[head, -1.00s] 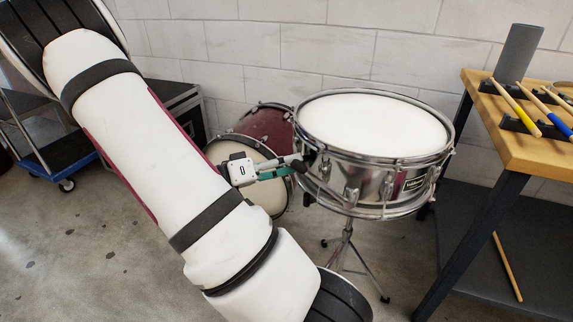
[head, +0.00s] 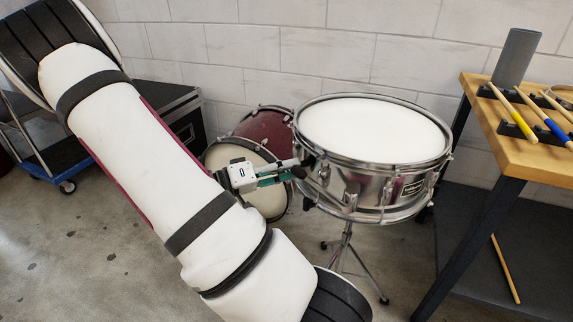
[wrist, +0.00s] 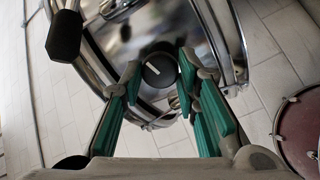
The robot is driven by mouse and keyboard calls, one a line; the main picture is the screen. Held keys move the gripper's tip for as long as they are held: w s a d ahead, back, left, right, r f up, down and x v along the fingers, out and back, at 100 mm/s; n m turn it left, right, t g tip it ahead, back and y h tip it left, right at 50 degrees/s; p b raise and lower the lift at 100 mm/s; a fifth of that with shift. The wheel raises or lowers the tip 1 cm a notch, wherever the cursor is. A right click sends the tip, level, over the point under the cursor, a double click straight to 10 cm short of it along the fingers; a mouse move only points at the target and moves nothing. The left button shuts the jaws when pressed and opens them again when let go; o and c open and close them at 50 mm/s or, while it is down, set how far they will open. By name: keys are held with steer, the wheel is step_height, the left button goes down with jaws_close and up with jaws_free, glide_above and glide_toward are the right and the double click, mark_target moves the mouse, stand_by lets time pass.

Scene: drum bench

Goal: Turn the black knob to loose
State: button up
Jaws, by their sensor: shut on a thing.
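The black knob (wrist: 161,78) shows in the wrist view on the side of the chrome snare drum (head: 395,192). It is round and has a short white pointer line on its face. My gripper (wrist: 159,72) is shut on the knob, with one teal-padded finger on its left and one on its right. In the head view, my gripper (head: 297,170) reaches the drum's left side, and the knob is hard to make out there.
A black-ended part (wrist: 65,36) sticks out near the drum at the wrist view's upper left. A red drum (head: 262,128) stands behind my gripper. A wooden bench (head: 535,152) with sticks is at the right. The snare stand (head: 345,250) stands on the floor.

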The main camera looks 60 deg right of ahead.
steer(key=n+p, duration=1.8)
steer(key=n, duration=1.7)
steer(key=shift+f, duration=0.1)
steer(key=shift+n, duration=0.3)
steer(key=o, duration=1.2)
steer(key=shift+c, duration=0.2)
